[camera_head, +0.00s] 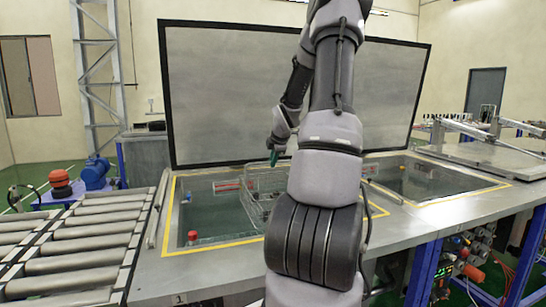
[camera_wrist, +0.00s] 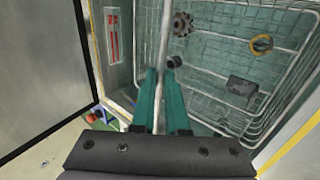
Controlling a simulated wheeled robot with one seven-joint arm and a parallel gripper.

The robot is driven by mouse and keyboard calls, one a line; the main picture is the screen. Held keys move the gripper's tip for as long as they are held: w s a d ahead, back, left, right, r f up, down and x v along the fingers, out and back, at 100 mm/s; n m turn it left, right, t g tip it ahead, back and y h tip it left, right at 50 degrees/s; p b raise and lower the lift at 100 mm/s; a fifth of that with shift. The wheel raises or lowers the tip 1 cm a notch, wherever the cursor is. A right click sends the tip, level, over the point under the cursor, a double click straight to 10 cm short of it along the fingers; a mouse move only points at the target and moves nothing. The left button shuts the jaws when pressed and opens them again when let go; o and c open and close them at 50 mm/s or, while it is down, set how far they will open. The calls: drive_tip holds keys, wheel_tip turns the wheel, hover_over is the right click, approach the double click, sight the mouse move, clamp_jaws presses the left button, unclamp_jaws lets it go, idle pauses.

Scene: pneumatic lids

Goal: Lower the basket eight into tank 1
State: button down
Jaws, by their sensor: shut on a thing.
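The wire basket (camera_head: 257,199) is at the right part of the tank 1 opening in the head view, partly hidden by my arm. Its wire wall and floor fill the right of the wrist view (camera_wrist: 215,65). Inside lie a gear (camera_wrist: 182,24), a yellow ring (camera_wrist: 262,44) and a dark block (camera_wrist: 242,87). My gripper's teal fingers (camera_wrist: 163,88) are shut on the basket's handle bar (camera_wrist: 164,35); one fingertip shows in the head view (camera_head: 274,157). Tank 1 (camera_head: 215,243) has a yellow-lined rim and greenish liquid. I cannot tell how deep the basket sits.
A large dark-framed panel (camera_head: 230,95) stands raised behind the tanks. A second yellow-lined tank (camera_head: 460,196) is open at the right. A red knob (camera_head: 192,236) shows in tank 1's near left corner. A roller conveyor (camera_head: 80,240) lies at the left.

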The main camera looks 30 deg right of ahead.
drive_tip(key=shift+f, duration=9.5)
drive_tip(key=c, duration=0.9)
unclamp_jaws()
drive_tip(key=shift+o, duration=0.3)
drive_tip(key=shift+s+f, duration=0.1)
drive_tip(key=v, duration=1)
drive_tip(key=shift+s+r, duration=0.15)
drive_tip(key=shift+r, duration=0.3)
wheel_tip(320, 180, up, 12)
